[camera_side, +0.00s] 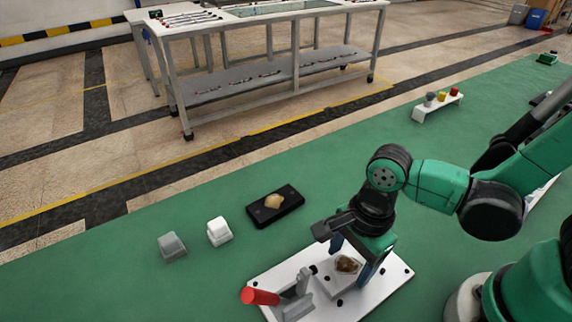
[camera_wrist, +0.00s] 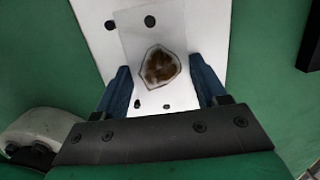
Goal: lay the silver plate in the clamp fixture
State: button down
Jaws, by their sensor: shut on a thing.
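The silver plate (camera_side: 333,282) is a pale grey sheet with a brown, irregular, stone-like piece (camera_side: 347,265) on it. In the wrist view the plate (camera_wrist: 143,43) lies between the two blue fingers of my gripper (camera_wrist: 162,88), with the brown piece (camera_wrist: 160,67) near the middle. In the side view my gripper (camera_side: 352,261) points down, shut on the plate. The clamp fixture is a white base (camera_side: 390,277) with black dots and a grey toggle clamp with a red handle (camera_side: 262,297). The plate is over the base; I cannot tell whether it touches.
A black tray (camera_side: 290,205) with a tan piece lies beyond the fixture. A white block (camera_side: 219,231) and a grey block (camera_side: 172,247) stand left of it. A small white rack (camera_side: 436,105) with coloured tops is farther back. Green surface between them is clear.

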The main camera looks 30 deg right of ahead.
aim_at(356, 258)
jog(key=shift+c, duration=0.2)
grip_release()
jog(key=shift+r, duration=0.1)
notch_tip(356, 258, up, 12)
jog(key=d+f, duration=0.1)
jog(key=w+d+n+t, duration=0.3)
jog(key=d+n, duration=0.2)
jog(key=n, duration=0.4)
jog(key=w+d+n+t+h, duration=0.1)
jog(key=w+d+n+t, duration=0.2)
jog(key=n, duration=0.5)
jog(key=shift+w+d+r+n+t, duration=0.4)
jog(key=shift+d+t, duration=0.2)
jog(key=shift+d, duration=0.35)
